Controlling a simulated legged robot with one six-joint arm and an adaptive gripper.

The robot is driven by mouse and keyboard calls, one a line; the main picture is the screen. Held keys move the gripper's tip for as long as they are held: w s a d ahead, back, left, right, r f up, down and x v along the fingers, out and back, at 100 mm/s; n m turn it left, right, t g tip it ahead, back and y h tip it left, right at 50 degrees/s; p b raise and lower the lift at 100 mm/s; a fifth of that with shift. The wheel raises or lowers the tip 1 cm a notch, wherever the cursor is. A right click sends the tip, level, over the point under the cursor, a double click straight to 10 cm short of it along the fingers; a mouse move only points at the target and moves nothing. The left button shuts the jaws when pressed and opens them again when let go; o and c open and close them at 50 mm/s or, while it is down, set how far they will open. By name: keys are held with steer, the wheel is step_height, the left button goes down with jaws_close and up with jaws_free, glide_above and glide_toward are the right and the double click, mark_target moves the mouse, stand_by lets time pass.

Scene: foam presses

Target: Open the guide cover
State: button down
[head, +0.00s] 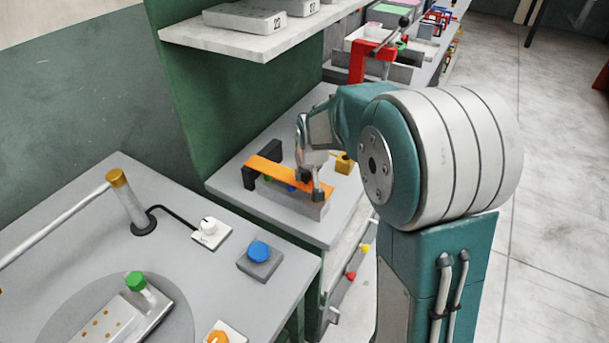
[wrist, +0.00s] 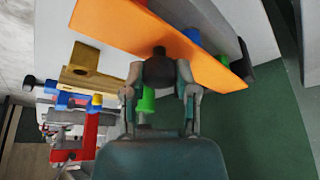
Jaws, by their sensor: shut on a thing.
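The guide cover is an orange plate (head: 278,172) on a light grey fixture (head: 300,203) on the middle bench. It also fills the upper part of the wrist view (wrist: 190,52), with a dark knob (wrist: 158,55) at its edge. My gripper (head: 312,188) is at the right end of the cover in the head view. In the wrist view its two fingers (wrist: 160,88) are shut on the dark knob. Small blue (wrist: 192,34) and green (wrist: 146,100) pieces show by the cover's edges. The arm and fingers hide part of the fixture.
A dark block (head: 249,178) stands at the cover's left end, and a yellow block (head: 344,163) behind my gripper. A shelf (head: 260,40) overhangs the back. A red press (head: 372,58) stands beyond. The near bench (head: 70,225) holds a blue button (head: 259,251) and knobs.

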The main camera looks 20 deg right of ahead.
steer(key=w+d, duration=0.6)
steer(key=shift+f, duration=0.1)
steer(key=shift+c, duration=1.9)
jaws_free()
steer(key=v, duration=1.2)
steer(key=shift+a, duration=0.1)
